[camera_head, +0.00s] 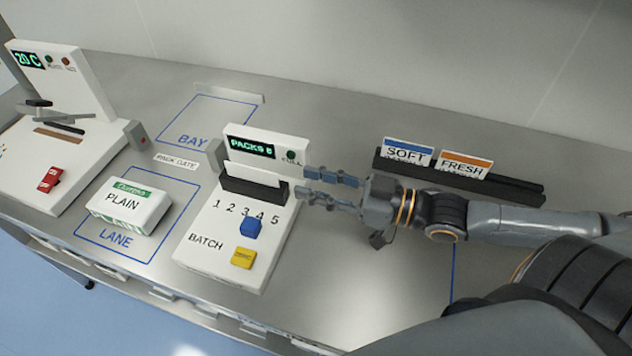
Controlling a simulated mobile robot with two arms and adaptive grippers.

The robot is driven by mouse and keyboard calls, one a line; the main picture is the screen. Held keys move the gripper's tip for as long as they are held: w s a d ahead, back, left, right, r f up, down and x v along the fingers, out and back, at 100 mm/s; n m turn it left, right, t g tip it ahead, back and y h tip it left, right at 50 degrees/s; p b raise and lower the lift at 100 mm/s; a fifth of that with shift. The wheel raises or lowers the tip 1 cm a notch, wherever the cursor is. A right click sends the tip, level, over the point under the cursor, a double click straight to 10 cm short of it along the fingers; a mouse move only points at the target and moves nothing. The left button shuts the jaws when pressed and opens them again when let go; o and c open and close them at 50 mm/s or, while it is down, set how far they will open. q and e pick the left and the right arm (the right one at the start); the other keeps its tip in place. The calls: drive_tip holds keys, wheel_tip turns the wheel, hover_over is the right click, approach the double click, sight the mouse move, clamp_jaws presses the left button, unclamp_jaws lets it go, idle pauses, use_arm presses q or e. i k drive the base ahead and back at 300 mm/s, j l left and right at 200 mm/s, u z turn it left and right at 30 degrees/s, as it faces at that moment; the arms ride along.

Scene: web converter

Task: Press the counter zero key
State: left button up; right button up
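The counter unit (190,250) is a white box with a raised back panel. Its green display (250,147) appears to read PACKS 6. A yellow key (243,258) with text too small to read sits near the front edge, beside the word BATCH. A blue block (250,227) sits behind it, below the printed numbers. My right gripper (305,183) reaches in from the right, with its fingers apart and nothing between them. It is at the counter's right side, near the back panel, away from the yellow key. My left gripper is not in view.
A white PLAIN pack (131,207) lies in the blue LANE outline. A machine with a 20 C display (28,60) and red switch (49,179) stands at far left. A dark rack (515,186) holds SOFT (408,152) and FRESH (465,165) cards. The bench front right of the counter looks clear.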

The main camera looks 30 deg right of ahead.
sight(242, 257)
drive_tip(key=k+j, duration=0.3)
drive_tip(key=k, duration=0.15)
drive_tip(key=k+j, duration=0.3)
drive_tip(key=k, duration=0.15)
drive_tip(key=k+j, duration=0.35)
drive_tip(key=k, duration=0.1)
